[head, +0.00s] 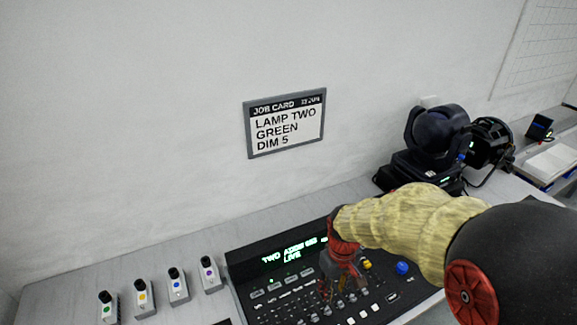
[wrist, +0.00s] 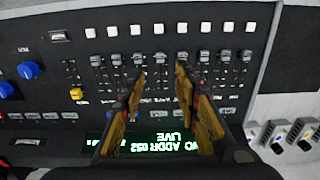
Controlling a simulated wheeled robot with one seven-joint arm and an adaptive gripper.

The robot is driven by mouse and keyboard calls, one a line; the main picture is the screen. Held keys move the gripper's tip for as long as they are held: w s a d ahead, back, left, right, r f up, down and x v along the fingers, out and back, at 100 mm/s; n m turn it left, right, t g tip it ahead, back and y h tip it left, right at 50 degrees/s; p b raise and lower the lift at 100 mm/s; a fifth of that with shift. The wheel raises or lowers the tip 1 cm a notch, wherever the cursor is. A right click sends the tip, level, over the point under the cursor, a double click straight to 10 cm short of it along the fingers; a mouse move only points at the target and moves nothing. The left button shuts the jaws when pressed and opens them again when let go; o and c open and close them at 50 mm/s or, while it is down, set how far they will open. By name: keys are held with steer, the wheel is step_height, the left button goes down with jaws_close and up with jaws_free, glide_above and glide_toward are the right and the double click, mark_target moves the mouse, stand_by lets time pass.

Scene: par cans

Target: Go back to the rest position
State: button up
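My gripper (head: 340,278) hangs over the black lighting console (head: 240,268) in the head view, with my arm reaching in from the right. In the wrist view my gripper (wrist: 158,75) shows two fingers apart with nothing between them, above the row of faders (wrist: 205,60). I cannot tell whether the fingertips touch the console. The console's green display (head: 290,254) reads "TWO", an address and "LIVE", partly hidden by my gripper. The job card (head: 285,122) on the wall reads "LAMP TWO GREEN DIM 5".
A black moving-head lamp (head: 435,135) and a par can (head: 492,145) stand behind my arm at the right. A blue knob (head: 402,268) is on the console near my arm. The wall is behind the bench.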

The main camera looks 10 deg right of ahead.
steer(key=s+r+m+t, duration=0.1)
steer(key=s+r+t, duration=0.1)
steer(key=s+r, duration=0.2)
steer(key=s+a+r+m+t, duration=0.1)
steer(key=s+r, duration=0.3)
steer(key=r, duration=0.6)
steer(key=s+a+r+m+t, duration=0.1)
steer(key=s+r, duration=0.3)
steer(key=r, duration=0.4)
steer(key=shift+s+a+t, duration=0.15)
steer(key=shift+t, duration=0.65)
